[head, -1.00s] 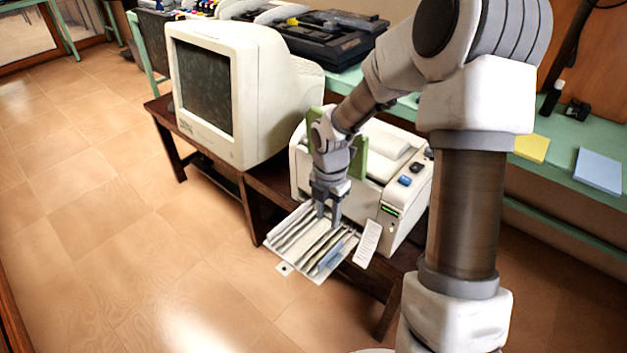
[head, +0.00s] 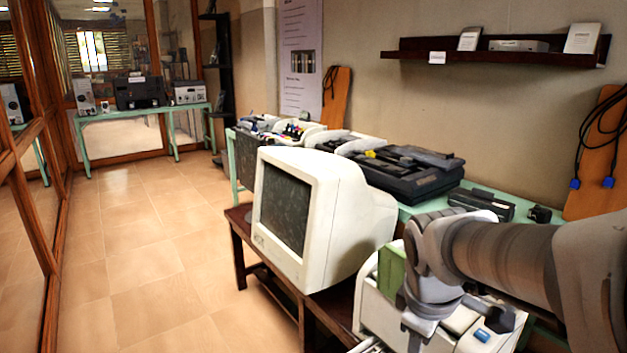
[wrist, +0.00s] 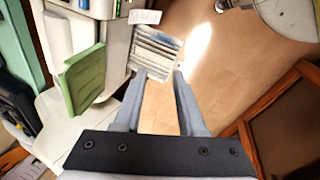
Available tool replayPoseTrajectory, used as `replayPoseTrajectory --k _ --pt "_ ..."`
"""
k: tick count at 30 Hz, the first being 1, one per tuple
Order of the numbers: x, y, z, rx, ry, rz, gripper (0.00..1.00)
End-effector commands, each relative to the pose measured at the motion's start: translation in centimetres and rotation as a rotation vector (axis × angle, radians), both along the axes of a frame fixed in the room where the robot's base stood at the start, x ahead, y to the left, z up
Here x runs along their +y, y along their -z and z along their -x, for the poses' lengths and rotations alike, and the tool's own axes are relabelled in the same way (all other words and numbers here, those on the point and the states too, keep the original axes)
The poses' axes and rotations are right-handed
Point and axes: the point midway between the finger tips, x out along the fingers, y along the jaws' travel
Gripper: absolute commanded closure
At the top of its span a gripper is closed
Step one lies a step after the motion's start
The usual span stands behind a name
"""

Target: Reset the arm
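In the wrist view my gripper (wrist: 160,75) has its two grey fingers spread apart with nothing between them. Beyond the fingertips is the slotted paper tray (wrist: 157,48) of the white printer. In the head view my arm reaches in from the right edge, and its wrist is in front of the printer (head: 375,307). The fingers are out of the head view, below its lower edge. A green panel (head: 391,270) stands up at the printer's back; it also shows in the wrist view (wrist: 83,75).
A white CRT monitor (head: 322,215) stands on the dark wooden table (head: 240,240), left of my arm. A green bench (head: 415,207) with black equipment (head: 400,172) runs behind it. A wall shelf (head: 500,55) hangs above. The tiled floor at left is clear.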

Motion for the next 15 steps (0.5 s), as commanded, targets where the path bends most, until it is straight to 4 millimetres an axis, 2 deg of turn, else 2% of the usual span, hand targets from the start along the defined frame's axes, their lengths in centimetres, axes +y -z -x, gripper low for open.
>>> replayPoseTrajectory --k 1,6,15 --pt "0.3 -1.0 1.1 -0.042 0.08 -0.03 0.6" --pt "1.0 -3.0 4.5 -0.153 0.364 -0.171 0.6" --pt "2.2 -4.5 9.2 -0.266 0.749 -0.444 0.6"
